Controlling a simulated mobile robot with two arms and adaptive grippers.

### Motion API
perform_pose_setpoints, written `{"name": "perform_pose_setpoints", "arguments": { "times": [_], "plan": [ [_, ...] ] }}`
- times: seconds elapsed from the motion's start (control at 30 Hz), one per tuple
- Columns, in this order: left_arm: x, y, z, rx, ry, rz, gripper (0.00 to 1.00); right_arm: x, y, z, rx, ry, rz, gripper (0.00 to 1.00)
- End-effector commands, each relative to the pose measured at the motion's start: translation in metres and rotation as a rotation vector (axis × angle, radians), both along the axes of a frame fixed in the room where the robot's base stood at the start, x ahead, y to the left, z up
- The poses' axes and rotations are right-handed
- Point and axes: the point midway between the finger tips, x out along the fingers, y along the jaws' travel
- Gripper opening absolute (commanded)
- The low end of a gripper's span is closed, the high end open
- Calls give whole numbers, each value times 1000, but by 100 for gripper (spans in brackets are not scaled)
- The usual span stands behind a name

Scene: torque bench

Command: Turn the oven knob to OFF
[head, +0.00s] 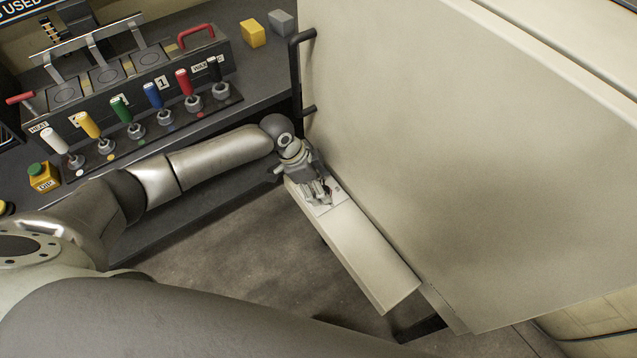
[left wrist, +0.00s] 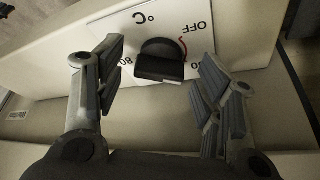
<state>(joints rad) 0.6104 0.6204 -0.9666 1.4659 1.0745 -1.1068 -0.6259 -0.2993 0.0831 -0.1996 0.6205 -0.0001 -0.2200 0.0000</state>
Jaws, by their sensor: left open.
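The black oven knob (left wrist: 160,62) sits on a white dial plate (left wrist: 140,22) in the left wrist view. OFF is printed to the knob's upper right, and a red arc lies beside it. The knob's wide grip bar faces the lower edge of the picture, with a white mark on it, between partly hidden numbers. My left gripper (left wrist: 160,78) is open, one finger on each side of the knob, with visible gaps. In the head view my left gripper (head: 320,193) is over the oven's cream control ledge (head: 368,255) and largely hides the knob. My right gripper is not in view.
The large cream oven (head: 470,150) with a black handle (head: 295,75) rises right beside my left gripper. A dark bench with several coloured levers (head: 152,95) and a green button box (head: 43,177) stands at left. Open floor (head: 270,260) lies left of the ledge.

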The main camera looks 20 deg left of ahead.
Motion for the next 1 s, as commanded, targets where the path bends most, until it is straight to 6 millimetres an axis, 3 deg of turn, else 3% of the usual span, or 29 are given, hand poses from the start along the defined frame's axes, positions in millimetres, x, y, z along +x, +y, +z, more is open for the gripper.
{"name": "perform_pose_setpoints", "arguments": {
  "times": [0.17, 0.53, 0.77, 1.0],
  "plan": [
    [0, 0, 0, 0, 0, 0, 62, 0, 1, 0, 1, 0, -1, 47],
    [0, 0, 0, 0, 0, 1, 17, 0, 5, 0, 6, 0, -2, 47],
    [-1, 0, 2, 0, 1, 19, 17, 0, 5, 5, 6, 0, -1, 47],
    [-3, -1, 5, -1, 3, 126, 17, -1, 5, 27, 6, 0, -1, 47]
  ]
}}
